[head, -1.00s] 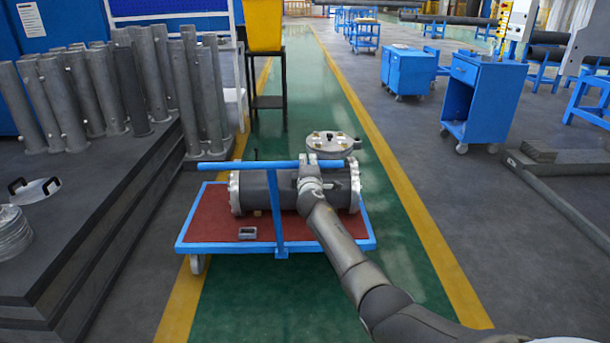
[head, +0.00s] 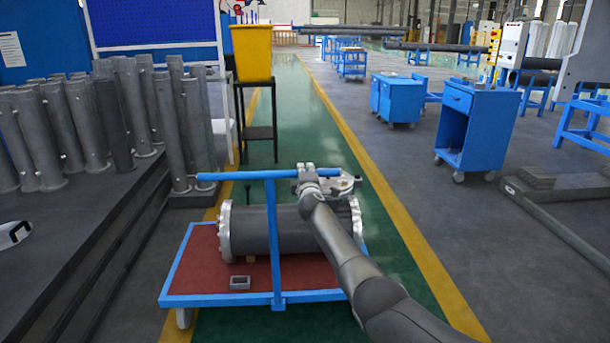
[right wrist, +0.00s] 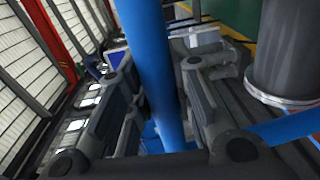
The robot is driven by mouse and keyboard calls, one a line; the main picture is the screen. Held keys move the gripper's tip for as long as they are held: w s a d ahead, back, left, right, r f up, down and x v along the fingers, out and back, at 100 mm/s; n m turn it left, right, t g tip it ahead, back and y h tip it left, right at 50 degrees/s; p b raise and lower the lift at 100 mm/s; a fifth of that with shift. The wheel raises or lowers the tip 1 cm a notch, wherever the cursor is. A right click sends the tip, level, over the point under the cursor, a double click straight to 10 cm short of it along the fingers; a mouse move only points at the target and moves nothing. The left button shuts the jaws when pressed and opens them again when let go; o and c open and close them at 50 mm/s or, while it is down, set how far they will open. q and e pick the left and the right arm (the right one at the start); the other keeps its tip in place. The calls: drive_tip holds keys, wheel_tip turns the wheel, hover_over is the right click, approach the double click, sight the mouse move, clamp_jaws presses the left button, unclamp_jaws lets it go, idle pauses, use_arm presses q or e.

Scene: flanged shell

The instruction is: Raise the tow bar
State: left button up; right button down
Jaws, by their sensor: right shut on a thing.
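The tow bar (head: 270,240) is a blue T on the near edge of the cart. Its post rises in front of the dark flanged shell (head: 245,230), and its crosspiece lies level above the shell. My right gripper (head: 308,178) is shut on the right part of the crosspiece. In the right wrist view the blue bar (right wrist: 150,70) runs between both fingers.
The shell lies on the cart's red bed (head: 200,275) with a small grey block (head: 240,283). Grey pipes (head: 130,115) stand on a dark platform at left. A yellow bin (head: 252,52) stands behind. Blue cabinets (head: 480,120) are at right.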

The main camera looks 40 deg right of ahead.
drive_tip(key=shift+r, duration=0.2)
drive_tip(key=c, duration=1.3)
unclamp_jaws()
drive_tip(key=shift+o, duration=0.2)
drive_tip(key=shift+f, duration=0.1)
drive_tip(key=shift+s, duration=0.1)
drive_tip(key=shift+s+a, duration=0.25)
drive_tip(key=shift+s, duration=0.15)
drive_tip(key=v, duration=1.1)
drive_tip(key=shift+f, duration=0.1)
